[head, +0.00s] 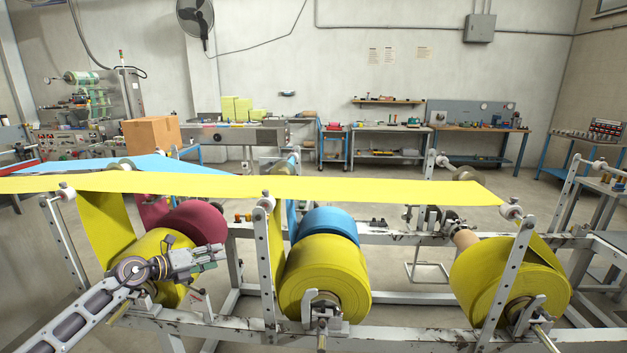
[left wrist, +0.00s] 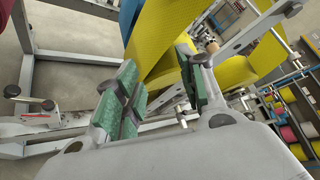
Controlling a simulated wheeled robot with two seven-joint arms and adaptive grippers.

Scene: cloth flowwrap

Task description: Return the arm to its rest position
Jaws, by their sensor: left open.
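My left arm comes in from the lower left in the head view. Its gripper (head: 210,258) is in front of the left yellow roll (head: 157,250), pointing right. In the left wrist view the gripper (left wrist: 165,95) shows two green-padded fingers set apart, with nothing between them. A yellow roll (left wrist: 170,40) shows beyond the fingertips, and I see no cloth caught in them. Whether the gripper touches the left roll is unclear. My right gripper is not in view.
A grey frame (head: 278,265) holds a middle yellow roll (head: 325,275), a right yellow roll (head: 510,280), a blue roll (head: 328,224) and a maroon roll (head: 195,222). A yellow web (head: 360,188) runs across the top. Uprights stand close right of the gripper. Open floor lies behind.

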